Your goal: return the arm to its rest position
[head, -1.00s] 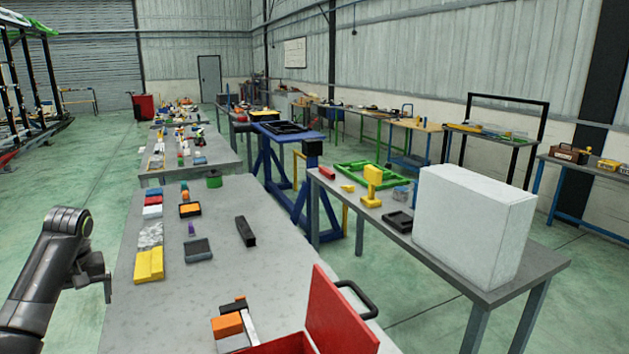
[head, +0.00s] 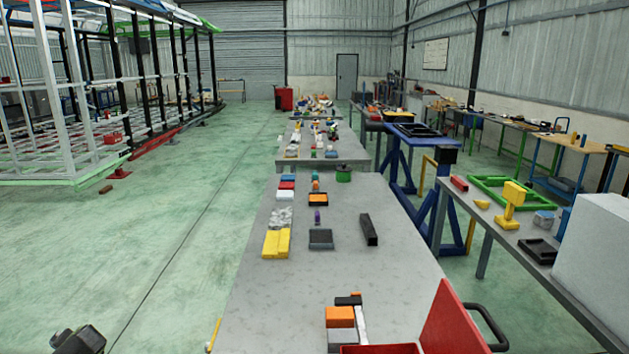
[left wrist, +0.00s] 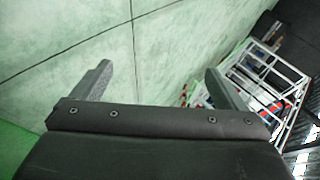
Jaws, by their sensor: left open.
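My left arm (head: 78,341) shows only as a dark piece at the bottom left corner of the head view, over the green floor and left of the near table. Its fingers are not visible there. In the left wrist view my left gripper (left wrist: 160,82) has its two grey fingers wide apart with nothing between them, only green floor behind. My right gripper is in neither view.
The near grey table (head: 400,275) holds a red toolbox (head: 450,325), an orange block (head: 340,317), yellow blocks (head: 276,243) and a black bar (head: 369,229). A white trailer frame (head: 50,100) stands at the far left. The floor (head: 150,240) left of the table is clear.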

